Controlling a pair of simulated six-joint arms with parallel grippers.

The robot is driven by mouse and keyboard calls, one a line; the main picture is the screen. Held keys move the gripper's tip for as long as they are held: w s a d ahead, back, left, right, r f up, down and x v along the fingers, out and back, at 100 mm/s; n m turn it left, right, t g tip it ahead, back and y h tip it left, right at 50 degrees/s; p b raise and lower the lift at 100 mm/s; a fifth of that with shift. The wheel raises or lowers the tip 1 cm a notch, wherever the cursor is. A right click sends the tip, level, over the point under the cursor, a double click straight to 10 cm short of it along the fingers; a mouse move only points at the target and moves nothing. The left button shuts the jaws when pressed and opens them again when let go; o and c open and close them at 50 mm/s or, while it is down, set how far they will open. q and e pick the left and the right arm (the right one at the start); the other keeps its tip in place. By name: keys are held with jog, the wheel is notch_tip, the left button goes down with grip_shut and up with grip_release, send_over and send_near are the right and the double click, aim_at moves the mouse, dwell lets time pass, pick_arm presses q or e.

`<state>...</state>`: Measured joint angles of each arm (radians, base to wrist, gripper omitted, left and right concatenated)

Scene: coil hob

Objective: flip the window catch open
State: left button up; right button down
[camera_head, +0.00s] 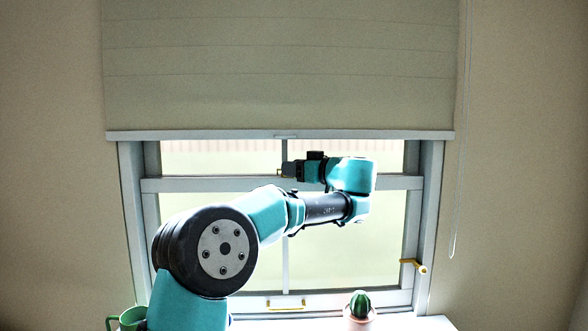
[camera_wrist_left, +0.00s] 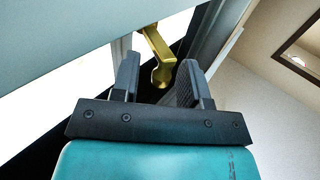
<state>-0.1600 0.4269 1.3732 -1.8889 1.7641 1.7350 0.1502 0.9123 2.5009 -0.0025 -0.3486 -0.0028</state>
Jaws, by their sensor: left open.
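The window catch is a brass lever with a rounded end (camera_wrist_left: 155,50), seen in the left wrist view at the top centre. In the head view a small bit of brass (camera_head: 281,173) shows at the window's middle rail, largely hidden by my gripper. My left gripper (camera_head: 287,169) is at that rail, its arm reaching across the window from the lower left. In the left wrist view the gripper (camera_wrist_left: 159,78) has its two dark fingers apart, with the lever's rounded end in line with the gap. I cannot tell whether they touch. My right gripper is not in view.
A roller blind (camera_head: 280,65) covers the upper window, with a cord (camera_head: 460,150) at right. A second brass fitting (camera_head: 413,264) is on the right frame and a brass handle (camera_head: 286,304) on the bottom rail. A potted cactus (camera_head: 360,306) and green mug (camera_head: 130,318) stand low in front.

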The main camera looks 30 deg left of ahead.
pick_arm(q)
grip_shut()
dwell(0.3)
jog(key=shift+s+t, duration=0.15)
jog(key=shift+t, duration=0.15)
jog(key=shift+s+a+m+t+h, duration=0.3)
jog(key=shift+m+t+h, duration=0.15)
jog(key=shift+m+t, duration=0.75)
jog(key=shift+s+a+m+t+h, duration=0.3)
jog(key=shift+m+t+h, duration=0.35)
jog(key=shift+t, duration=0.95)
jog(key=shift+s+a+m+t+h, duration=0.2)
jog(key=shift+s+m+t+h, duration=0.1)
jog(key=shift+m+t, duration=1)
